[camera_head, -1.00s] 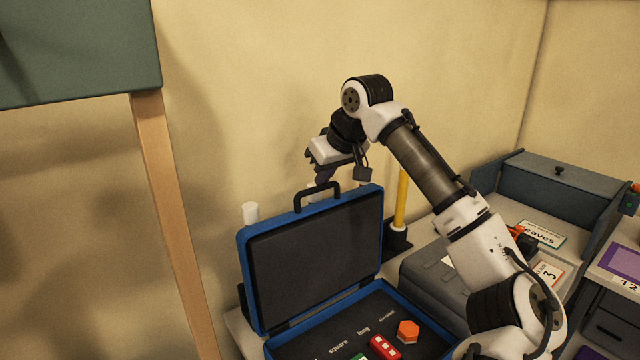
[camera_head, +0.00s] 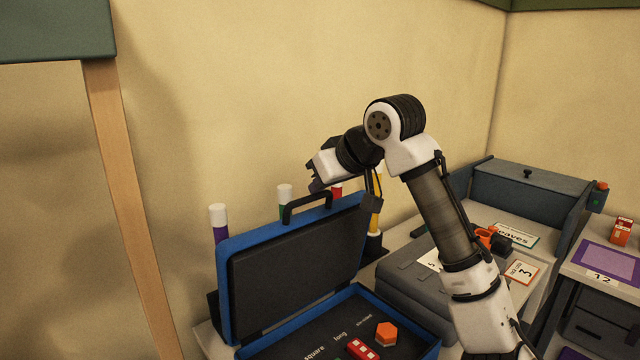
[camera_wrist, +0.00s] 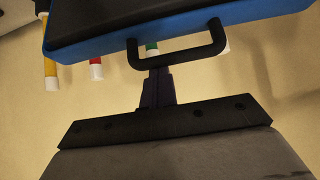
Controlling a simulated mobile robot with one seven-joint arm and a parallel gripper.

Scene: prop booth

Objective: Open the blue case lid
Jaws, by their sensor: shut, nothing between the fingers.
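The blue case (camera_head: 290,352) stands open on the counter. Its lid (camera_head: 297,268) is raised roughly upright, with the dark inner face towards the head camera and the black handle (camera_head: 307,205) on its top edge. The wrist view shows the lid's blue edge (camera_wrist: 195,20) and handle (camera_wrist: 178,61) close up. My gripper (camera_wrist: 157,76) is shut and empty, with its purple fingers close to the handle; I cannot tell whether they touch it. In the head view my gripper's body is above and behind the lid's top edge, and its fingertips are not clearly visible.
A red block (camera_head: 362,349) and an orange hexagon (camera_head: 386,333) lie in the case. White-capped tubes, one purple (camera_head: 220,232), stand behind the lid. A grey case (camera_head: 412,285) is to the right. A wooden post (camera_head: 125,200) rises at left.

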